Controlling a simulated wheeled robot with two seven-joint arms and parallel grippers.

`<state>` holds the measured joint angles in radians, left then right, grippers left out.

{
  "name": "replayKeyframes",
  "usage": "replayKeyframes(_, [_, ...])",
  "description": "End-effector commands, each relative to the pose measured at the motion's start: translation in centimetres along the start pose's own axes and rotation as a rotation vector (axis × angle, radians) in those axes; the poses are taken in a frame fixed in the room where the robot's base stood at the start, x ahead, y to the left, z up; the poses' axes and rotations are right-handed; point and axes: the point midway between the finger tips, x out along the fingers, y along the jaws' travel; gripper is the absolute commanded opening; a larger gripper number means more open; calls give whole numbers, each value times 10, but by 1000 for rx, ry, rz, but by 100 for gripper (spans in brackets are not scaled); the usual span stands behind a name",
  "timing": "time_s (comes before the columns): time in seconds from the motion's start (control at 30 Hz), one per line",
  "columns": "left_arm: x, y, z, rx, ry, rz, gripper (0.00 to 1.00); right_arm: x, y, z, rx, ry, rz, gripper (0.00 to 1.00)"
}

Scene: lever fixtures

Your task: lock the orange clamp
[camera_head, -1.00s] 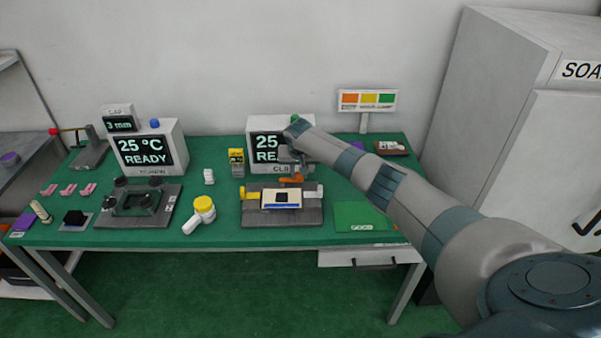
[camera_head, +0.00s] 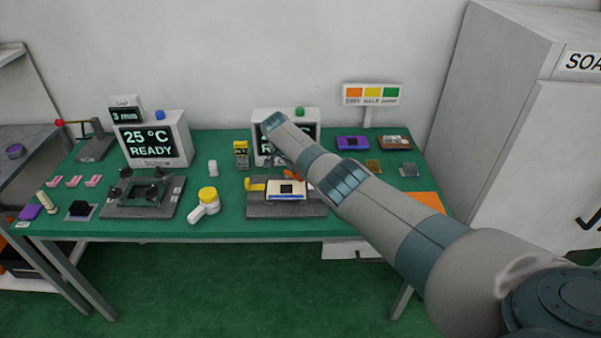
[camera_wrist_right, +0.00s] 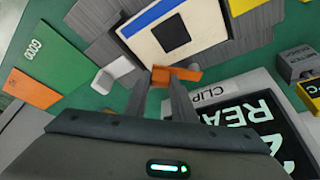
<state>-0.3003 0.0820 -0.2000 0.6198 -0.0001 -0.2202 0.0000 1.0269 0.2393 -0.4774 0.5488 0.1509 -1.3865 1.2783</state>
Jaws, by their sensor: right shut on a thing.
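The orange clamp (camera_head: 293,174) is at the back edge of the grey fixture (camera_head: 258,210), partly hidden by my right arm in the head view. In the right wrist view the orange clamp (camera_wrist_right: 178,73) lies between my fingertips, beside the cream plate with a dark square (camera_wrist_right: 172,33). My right gripper (camera_wrist_right: 161,82) is shut on the orange clamp. In the head view the plate (camera_head: 286,196) lies on the fixture, and a yellow clamp part (camera_head: 256,187) shows at its left. My left gripper is not in view.
A display box (camera_head: 262,135) stands close behind the fixture. A yellow device (camera_head: 241,154) stands behind. Free green tabletop lies in front of the bottle.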

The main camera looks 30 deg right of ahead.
Motion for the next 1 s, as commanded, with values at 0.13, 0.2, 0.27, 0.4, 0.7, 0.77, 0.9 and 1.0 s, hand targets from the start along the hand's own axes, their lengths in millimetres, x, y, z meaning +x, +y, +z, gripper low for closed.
replayKeyframes(0.13, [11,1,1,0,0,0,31,0,-2,6,81,-2,33,0])
replayKeyframes(0.2, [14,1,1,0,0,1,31,-1,-2,8,108,-1,45,0])
replayKeyframes(0.27, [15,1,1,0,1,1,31,-2,-2,8,128,-1,52,0])
replayKeyframes(0.4, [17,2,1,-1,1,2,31,-3,-2,9,154,0,63,0])
replayKeyframes(0.7, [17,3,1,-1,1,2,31,-4,-2,9,163,0,66,0])
replayKeyframes(0.77, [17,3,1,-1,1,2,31,-4,-2,9,163,0,66,0])
replayKeyframes(0.9, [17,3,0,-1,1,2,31,-4,-2,9,162,0,66,42])
replayKeyframes(1.0, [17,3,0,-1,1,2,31,-4,-2,9,162,0,66,42])
